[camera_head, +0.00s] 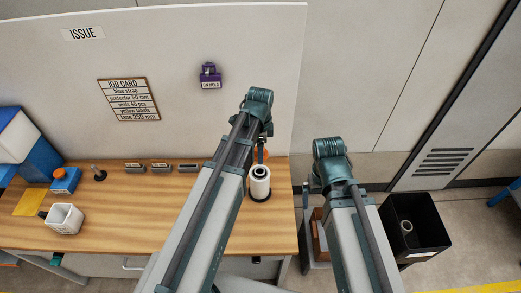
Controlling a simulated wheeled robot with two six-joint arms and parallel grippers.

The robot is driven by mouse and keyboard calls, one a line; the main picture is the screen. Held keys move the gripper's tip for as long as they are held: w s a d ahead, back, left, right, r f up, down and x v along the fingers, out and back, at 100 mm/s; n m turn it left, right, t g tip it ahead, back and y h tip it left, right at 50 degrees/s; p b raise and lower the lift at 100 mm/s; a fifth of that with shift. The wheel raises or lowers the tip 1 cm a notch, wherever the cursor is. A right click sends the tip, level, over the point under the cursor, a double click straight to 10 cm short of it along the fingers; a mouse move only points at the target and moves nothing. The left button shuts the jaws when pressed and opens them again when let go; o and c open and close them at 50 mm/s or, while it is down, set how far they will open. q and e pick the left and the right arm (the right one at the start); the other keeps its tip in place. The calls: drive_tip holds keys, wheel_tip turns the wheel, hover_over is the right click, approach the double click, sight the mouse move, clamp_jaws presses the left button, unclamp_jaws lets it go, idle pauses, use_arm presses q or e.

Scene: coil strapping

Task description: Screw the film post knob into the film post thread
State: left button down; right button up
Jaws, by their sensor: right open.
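The film post stands on the wooden bench with a white film roll (260,186) around it, on a dark round base. A small orange part (263,154), possibly the film post knob, shows just above and behind the roll's top. Whether it touches the post, I cannot tell; the thread is not clear. My left arm crosses the middle of the view, and its gripper (262,148) seems to be at the orange part; its fingers are too small and covered to read. My right gripper (306,188) is open, mostly hidden by its arm, beyond the bench's right edge.
A black bin (414,228) with a roll inside stands at right. A white basket (65,219), a blue box with an orange top (65,181), a dark upright stand (97,173) and small labelled trays (160,168) are on the bench's left.

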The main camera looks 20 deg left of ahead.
use_arm(q)
drive_tip(key=shift+f+b, duration=2.8)
drive_tip(key=shift+f, duration=0.1)
drive_tip(key=shift+f+b, duration=0.4)
drive_tip(key=shift+f+b, duration=1.3)
drive_tip(key=shift+b, duration=0.05)
unclamp_jaws()
wheel_tip(320, 180, up, 14)
drive_tip(key=p, duration=1.4)
drive_tip(key=shift+f, duration=0.15)
wheel_tip(320, 180, down, 13)
drive_tip(key=b, duration=1.3)
